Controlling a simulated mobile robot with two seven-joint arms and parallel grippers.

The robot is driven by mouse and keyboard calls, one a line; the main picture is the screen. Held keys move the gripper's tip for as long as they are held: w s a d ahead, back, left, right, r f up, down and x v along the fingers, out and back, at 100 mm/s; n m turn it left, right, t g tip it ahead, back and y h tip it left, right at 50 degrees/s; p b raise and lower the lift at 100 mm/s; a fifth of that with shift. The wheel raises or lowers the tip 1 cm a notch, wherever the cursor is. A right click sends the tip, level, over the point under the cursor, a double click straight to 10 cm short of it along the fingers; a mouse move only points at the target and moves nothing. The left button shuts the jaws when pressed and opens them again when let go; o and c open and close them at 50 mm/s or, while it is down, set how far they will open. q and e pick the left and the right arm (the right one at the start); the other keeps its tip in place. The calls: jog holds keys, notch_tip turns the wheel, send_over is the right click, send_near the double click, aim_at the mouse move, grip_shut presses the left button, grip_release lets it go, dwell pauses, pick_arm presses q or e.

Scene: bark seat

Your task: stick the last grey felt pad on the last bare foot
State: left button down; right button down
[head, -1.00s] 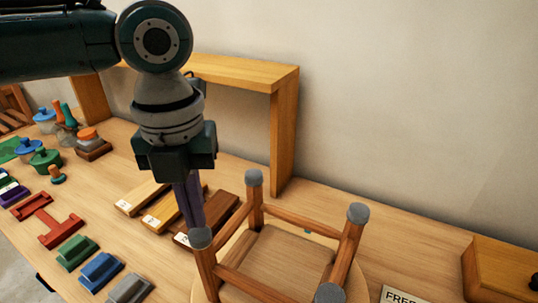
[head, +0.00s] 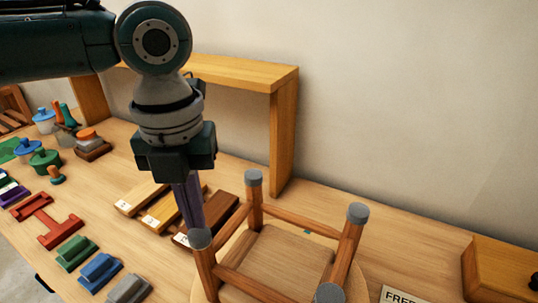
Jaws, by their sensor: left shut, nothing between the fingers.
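A wooden stool (head: 290,262) lies upside down on the bench with its legs pointing up. Every foot in view carries a grey round pad: the back foot (head: 253,177), the right foot (head: 357,213), the left foot (head: 200,239) and the front foot (head: 328,293), which is partly cut off by the picture's lower edge. No loose grey felt pad shows. My left gripper (head: 192,212) points down with its purplish fingers shut and empty, just above and behind the left foot in the picture. I cannot tell whether the fingertips touch anything. My right gripper is not in view.
Wooden blocks with numbered labels (head: 160,212) lie behind my left gripper. Red, green, blue and grey blocks (head: 100,270) line the left front. A wooden shelf frame (head: 285,130) stands behind. A wooden box (head: 497,270) and a "FREE" card (head: 400,296) are at the right.

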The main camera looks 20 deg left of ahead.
aim_at(199, 232)
pick_arm(q)
jog(key=shift+f+b, duration=0.5)
jog(key=shift+f, duration=0.35)
jog(key=shift+f, duration=0.1)
dwell(1.2)
notch_tip(199, 232, up, 6)
jog(key=p, duration=0.7)
dwell(0.4)
